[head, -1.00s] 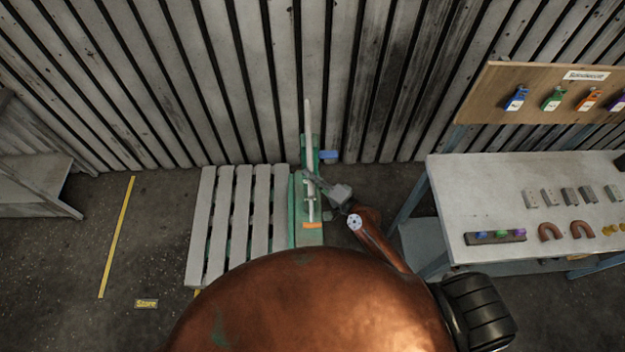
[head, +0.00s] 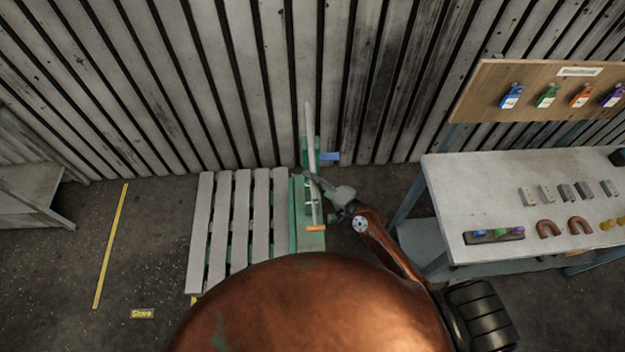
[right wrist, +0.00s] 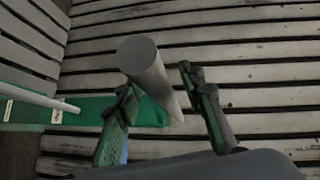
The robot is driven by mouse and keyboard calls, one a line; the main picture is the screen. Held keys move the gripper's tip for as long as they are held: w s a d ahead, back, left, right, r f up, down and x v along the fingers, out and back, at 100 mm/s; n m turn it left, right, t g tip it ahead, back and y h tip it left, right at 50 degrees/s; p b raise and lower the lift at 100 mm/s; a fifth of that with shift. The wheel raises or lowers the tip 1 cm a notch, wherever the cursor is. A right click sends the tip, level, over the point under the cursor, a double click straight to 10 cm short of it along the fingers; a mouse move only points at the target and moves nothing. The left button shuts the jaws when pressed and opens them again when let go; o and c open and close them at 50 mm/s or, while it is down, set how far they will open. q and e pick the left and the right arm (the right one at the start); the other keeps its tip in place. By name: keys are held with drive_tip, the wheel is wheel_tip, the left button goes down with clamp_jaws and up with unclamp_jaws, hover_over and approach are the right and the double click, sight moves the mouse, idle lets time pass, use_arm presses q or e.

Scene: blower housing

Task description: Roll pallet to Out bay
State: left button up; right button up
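The pallet (head: 237,225), with grey wooden slats, lies flat on the floor left of centre. The green pallet truck (head: 308,238) is at its right edge, with a long grey handle (head: 310,140) rising toward the wall. My right gripper (head: 315,182) is at the handle. My left gripper is out of view. No Out bay marking shows.
A yellow floor line (head: 111,245) and a "Store" label (head: 142,313) lie left of the pallet, with bare floor between. A workbench (head: 450,190) with small parts stands close on the right. A slatted wall (head: 230,90) closes the back.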

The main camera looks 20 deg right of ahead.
drive_tip(key=shift+s+d, duration=0.1)
drive_tip(key=v, duration=1.2)
idle(0.4)
